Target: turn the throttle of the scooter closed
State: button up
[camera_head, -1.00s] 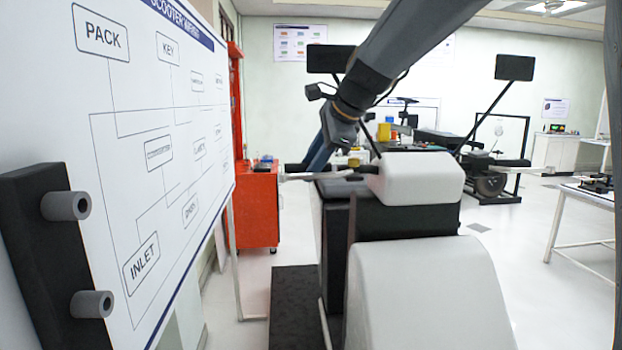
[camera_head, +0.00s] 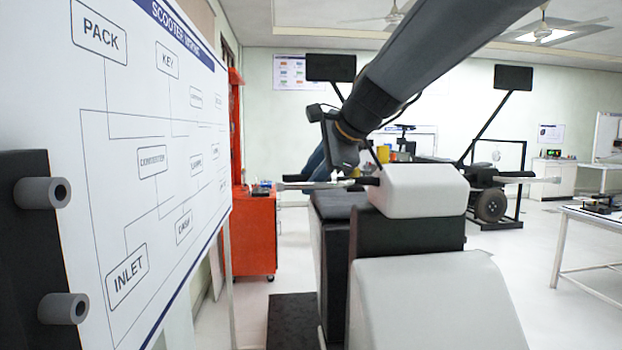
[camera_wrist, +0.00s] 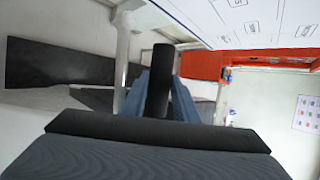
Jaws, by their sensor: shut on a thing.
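The scooter (camera_head: 425,190) stands ahead with its white front cover, dark body and two mirrors on stalks. Its throttle grip (camera_head: 294,186) is the dark bar at the left end of the handlebar, with a pale lever (camera_head: 330,184) beside it. My gripper (camera_head: 316,166) reaches down to this grip, its blue fingers around it. In the wrist view, the throttle grip is a black cylinder (camera_wrist: 159,82) between the blue fingers of my gripper (camera_wrist: 160,100), which is shut on it. The fingertips are partly hidden behind the grip.
A white wiring board (camera_head: 150,150) stands close on the left, with a black block (camera_head: 30,240) bearing two grey cylinders at its edge. A red cabinet (camera_head: 255,235) stands behind the grip. A table (camera_head: 585,225) is at the right. Floor between scooter and table is clear.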

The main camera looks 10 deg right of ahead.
jog(key=o, duration=1.1)
jog(key=shift+c, duration=0.2)
jog(key=shift+f, duration=0.1)
jog(key=shift+g+p, duration=0.3)
jog(key=shift+p, duration=0.45)
